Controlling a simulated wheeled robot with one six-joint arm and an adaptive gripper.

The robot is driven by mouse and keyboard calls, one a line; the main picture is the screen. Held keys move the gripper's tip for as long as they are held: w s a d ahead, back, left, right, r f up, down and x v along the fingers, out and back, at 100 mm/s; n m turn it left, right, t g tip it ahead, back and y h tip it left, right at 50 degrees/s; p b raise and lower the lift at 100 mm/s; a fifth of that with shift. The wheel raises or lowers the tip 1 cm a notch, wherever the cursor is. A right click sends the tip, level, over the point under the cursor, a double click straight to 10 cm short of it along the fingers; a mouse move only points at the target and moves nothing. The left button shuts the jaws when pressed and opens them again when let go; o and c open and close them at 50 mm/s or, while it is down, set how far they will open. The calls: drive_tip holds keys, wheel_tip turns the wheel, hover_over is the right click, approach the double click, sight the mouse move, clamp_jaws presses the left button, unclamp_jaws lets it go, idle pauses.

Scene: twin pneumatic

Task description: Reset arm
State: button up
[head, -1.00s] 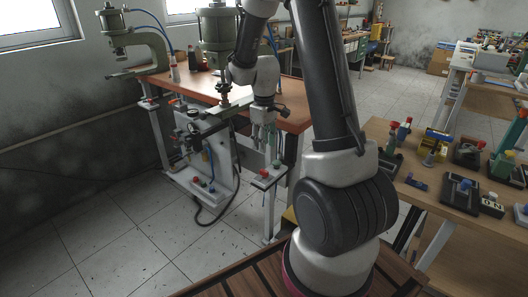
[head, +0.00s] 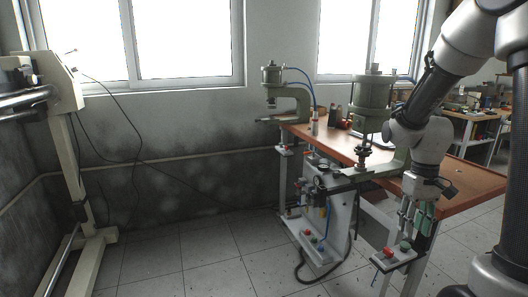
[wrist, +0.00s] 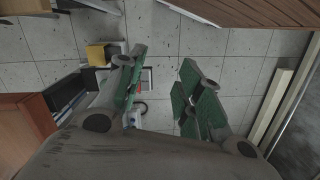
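My arm comes in from the right of the head view. My gripper (head: 414,226) hangs pointing down in front of the orange-topped bench (head: 460,184), just above a small control box with a red and a green button (head: 392,257). In the wrist view, the two green-padded fingers of my gripper (wrist: 163,62) stand apart with bare floor showing between them. It is open and holds nothing.
A large green pneumatic press (head: 371,105) and a smaller one (head: 291,100) stand at the bench. A pale frame (head: 62,95) stands at the far left. Tiled floor (head: 185,262) between them is clear. A black hose (head: 318,277) lies by the bench.

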drive_tip(key=s+a+r+t, duration=0.1)
drive_tip(key=s+r+t, duration=0.2)
drive_tip(key=s+r, duration=0.4)
drive_tip(key=s+a+r+t, duration=0.2)
drive_tip(key=s+r+t, duration=0.1)
drive_tip(key=s+r, duration=0.4)
wheel_tip(320, 180, up, 2)
drive_tip(key=shift+a+m, duration=0.3)
